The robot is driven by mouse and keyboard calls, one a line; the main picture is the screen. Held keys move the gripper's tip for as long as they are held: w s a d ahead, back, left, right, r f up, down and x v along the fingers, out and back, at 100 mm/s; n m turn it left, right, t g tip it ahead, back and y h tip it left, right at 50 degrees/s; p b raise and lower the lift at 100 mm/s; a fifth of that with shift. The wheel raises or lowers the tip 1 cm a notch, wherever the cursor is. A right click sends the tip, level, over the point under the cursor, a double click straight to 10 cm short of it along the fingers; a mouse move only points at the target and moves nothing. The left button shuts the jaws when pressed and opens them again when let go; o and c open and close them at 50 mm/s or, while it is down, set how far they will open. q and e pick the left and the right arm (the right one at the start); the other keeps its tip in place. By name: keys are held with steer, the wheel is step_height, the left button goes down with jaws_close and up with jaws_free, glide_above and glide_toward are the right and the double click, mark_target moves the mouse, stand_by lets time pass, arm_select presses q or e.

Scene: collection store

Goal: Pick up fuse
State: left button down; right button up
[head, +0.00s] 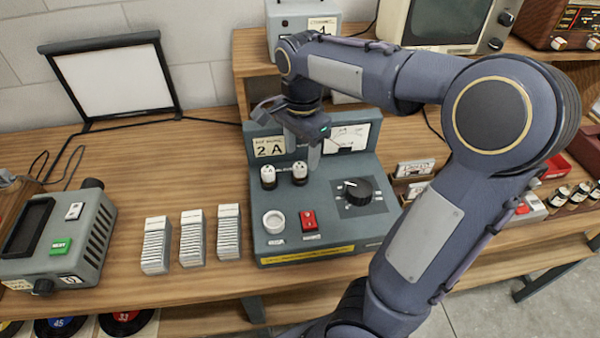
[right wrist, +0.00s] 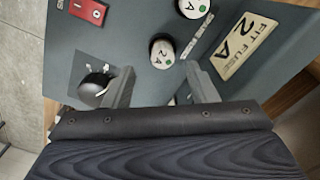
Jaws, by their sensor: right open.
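Two fuses with dark bodies and white tops stand on the grey tester panel (head: 345,255), in front of a "FIT FUSE 2 A" label (head: 268,147). The left fuse is (head: 268,177) and the right fuse is (head: 300,173) in the head view. My right gripper (head: 303,150) is open above and behind the right fuse, fingers pointing down. In the right wrist view the nearer fuse (right wrist: 162,52), marked 2 A with a green dot, lies just beyond the gap between the open fingers (right wrist: 155,80). The other fuse (right wrist: 193,8) is at the top edge. My left gripper is not in view.
The panel also carries a black knob (head: 358,191), a red switch (head: 308,220) and a white round socket (head: 274,221). Three stacks of white slides (head: 192,240) stand to its left, beside a grey projector control box (head: 62,240). Small boxes and jars are on the right.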

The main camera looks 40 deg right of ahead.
mark_target(300, 166)
step_height(300, 166, down, 4)
steer(key=shift+w+a+f, duration=0.1)
steer(key=shift+w, duration=0.05)
steer(key=c, duration=1.1)
